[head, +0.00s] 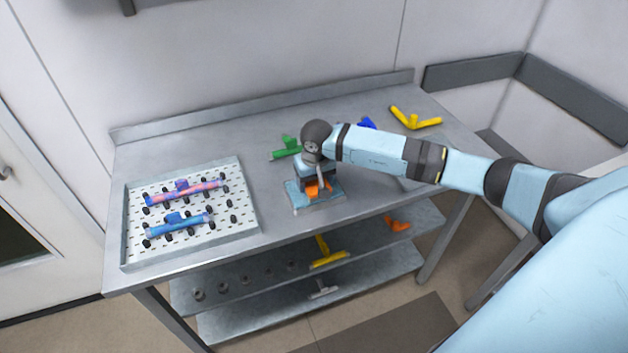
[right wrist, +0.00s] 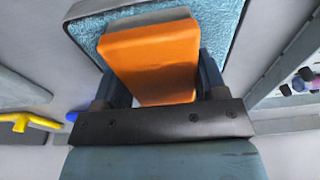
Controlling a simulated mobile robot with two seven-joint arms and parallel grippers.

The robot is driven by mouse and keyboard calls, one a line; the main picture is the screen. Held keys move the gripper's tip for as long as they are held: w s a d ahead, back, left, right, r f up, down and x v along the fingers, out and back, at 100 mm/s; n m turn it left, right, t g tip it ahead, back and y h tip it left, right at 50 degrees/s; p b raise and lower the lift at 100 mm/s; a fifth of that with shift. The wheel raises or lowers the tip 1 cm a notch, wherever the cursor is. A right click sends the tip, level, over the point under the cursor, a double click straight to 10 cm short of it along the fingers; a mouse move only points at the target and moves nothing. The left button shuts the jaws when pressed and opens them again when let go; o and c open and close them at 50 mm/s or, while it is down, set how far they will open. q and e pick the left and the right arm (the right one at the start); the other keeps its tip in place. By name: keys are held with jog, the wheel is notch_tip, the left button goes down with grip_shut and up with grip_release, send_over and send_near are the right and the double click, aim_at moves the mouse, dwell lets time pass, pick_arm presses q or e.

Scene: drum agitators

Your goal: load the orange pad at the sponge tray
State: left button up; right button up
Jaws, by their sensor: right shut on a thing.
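The orange pad (head: 319,188) is a small block between the fingers of my right gripper (head: 316,181), which is shut on it. In the right wrist view the pad (right wrist: 155,65) fills the middle, with a dark finger on each side. The sponge tray (head: 300,206) is a shallow tray with a blue, rough-textured sponge, near the table's front edge. My right gripper points down over it, and the sponge (right wrist: 215,20) shows behind the pad in the right wrist view. I cannot tell whether the pad touches the sponge. My left gripper is not in view.
A perforated tray (head: 242,187) with a pink-purple and a blue agitator stands at the left. Green (head: 286,148), blue (head: 368,123) and yellow (head: 414,119) pieces lie toward the back. Lower shelves (head: 260,318) hold yellow and orange pieces. Clear tabletop separates the two trays.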

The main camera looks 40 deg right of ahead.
jog(key=shift+f, duration=0.1)
jog(key=shift+r+p, duration=1.3)
jog(key=shift+r, duration=2.25)
